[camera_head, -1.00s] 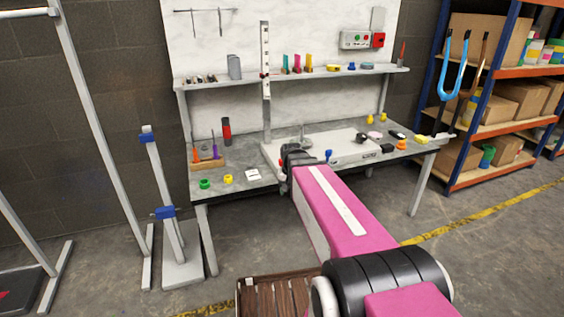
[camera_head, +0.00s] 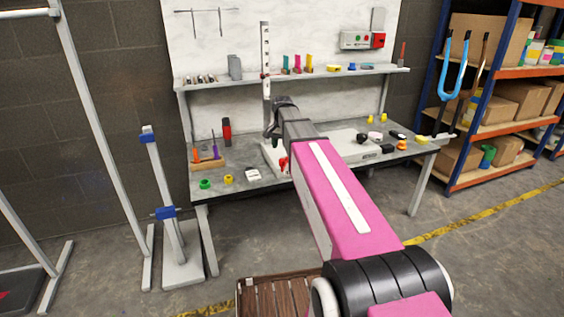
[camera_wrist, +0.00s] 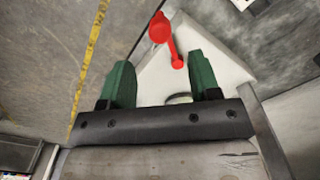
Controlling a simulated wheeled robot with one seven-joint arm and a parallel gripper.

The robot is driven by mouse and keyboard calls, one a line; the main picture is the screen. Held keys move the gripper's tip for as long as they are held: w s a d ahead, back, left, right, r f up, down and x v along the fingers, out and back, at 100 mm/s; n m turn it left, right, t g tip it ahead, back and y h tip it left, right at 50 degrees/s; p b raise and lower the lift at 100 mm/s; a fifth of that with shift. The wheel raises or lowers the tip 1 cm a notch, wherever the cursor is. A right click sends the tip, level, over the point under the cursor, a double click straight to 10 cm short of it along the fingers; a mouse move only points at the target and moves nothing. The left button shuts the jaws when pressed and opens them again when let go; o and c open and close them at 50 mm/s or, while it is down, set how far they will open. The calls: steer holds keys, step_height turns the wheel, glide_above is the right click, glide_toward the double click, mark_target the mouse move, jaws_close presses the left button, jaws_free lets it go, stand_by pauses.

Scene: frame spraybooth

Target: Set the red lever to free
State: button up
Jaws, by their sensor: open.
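The red lever (camera_wrist: 164,35) shows in the wrist view, with a round knob at its upper end and a thin arm running down to a smaller round end. It lies over the corner of a pale plate (camera_wrist: 228,68), just beyond and between my fingertips. In the head view the red lever (camera_head: 284,164) is a small red patch at the plate's left front, partly hidden by my arm. My gripper (camera_wrist: 161,72) has two green fingers spread apart with nothing between them. In the head view the dark end of my arm is above the bench; its fingers cannot be made out.
The grey bench (camera_head: 240,186) holds a wooden tool block (camera_head: 208,165), a green ring (camera_head: 205,184), a yellow ring (camera_head: 228,179) and a white card (camera_head: 253,175) left of the lever. A tall upright scale (camera_head: 265,60) stands close behind my arm's end. Small items lie to the right.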

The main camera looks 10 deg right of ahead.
mark_target(282, 160)
step_height(282, 160, down, 8)
steer(key=shift+r, duration=0.1)
stand_by(0.4)
jaws_close()
